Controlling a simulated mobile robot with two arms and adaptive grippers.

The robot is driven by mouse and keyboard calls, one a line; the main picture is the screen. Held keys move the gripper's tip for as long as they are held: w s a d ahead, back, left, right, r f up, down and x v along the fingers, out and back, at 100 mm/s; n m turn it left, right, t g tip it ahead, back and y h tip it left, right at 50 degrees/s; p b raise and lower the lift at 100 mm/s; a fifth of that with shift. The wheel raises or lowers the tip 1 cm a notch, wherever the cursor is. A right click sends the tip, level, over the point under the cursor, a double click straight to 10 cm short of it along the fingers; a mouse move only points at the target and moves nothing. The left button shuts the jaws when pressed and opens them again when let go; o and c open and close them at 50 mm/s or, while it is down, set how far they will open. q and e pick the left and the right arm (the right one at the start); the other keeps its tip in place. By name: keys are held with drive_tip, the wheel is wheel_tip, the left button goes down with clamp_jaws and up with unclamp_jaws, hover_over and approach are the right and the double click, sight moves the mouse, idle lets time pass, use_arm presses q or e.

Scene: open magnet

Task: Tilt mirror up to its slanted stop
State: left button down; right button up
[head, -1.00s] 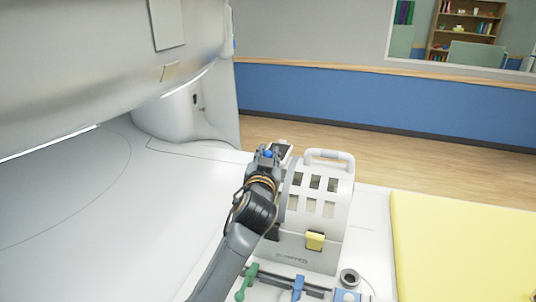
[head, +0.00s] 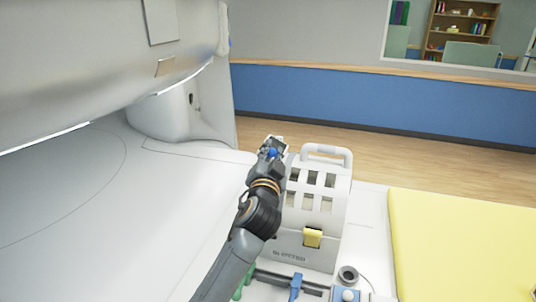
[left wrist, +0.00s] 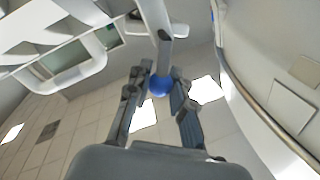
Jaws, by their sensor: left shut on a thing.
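The white head coil (head: 318,222) with window openings stands on the white table. A small pale plate with a dark face, likely the mirror (head: 279,140), shows at its upper left, partly hidden by my gripper. My left gripper (head: 270,150) is at this upper left side, shut on a blue ball knob (head: 271,153). In the left wrist view the blue knob (left wrist: 160,86) sits between the two fingers at the end of a white arm (left wrist: 158,25). The mirror's exact tilt cannot be told. My right gripper is not in view.
The large white scanner housing (head: 90,60) fills the left. A coil handle (head: 327,152) rises at the top. A yellow latch (head: 313,238), blue and green levers (head: 296,286) and a round socket (head: 347,276) lie in front. A yellow pad (head: 460,245) is at right.

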use_arm(q)
drive_tip(key=shift+s+d+f+m+t+h+b, duration=0.1)
drive_tip(key=shift+d+f+m+t+h+b, duration=0.15)
drive_tip(key=shift+m, duration=0.85)
drive_tip(key=shift+s+d+f+m+t+h+b, duration=0.15)
drive_tip(key=shift+d+f+m+b, duration=0.15)
drive_tip(key=shift+m, duration=0.8)
drive_tip(key=c, duration=1.1)
unclamp_jaws()
drive_tip(key=shift+d, duration=0.1)
drive_tip(key=shift+c, duration=0.2)
drive_tip(key=v, duration=1.2)
drive_tip(key=shift+r, duration=0.2)
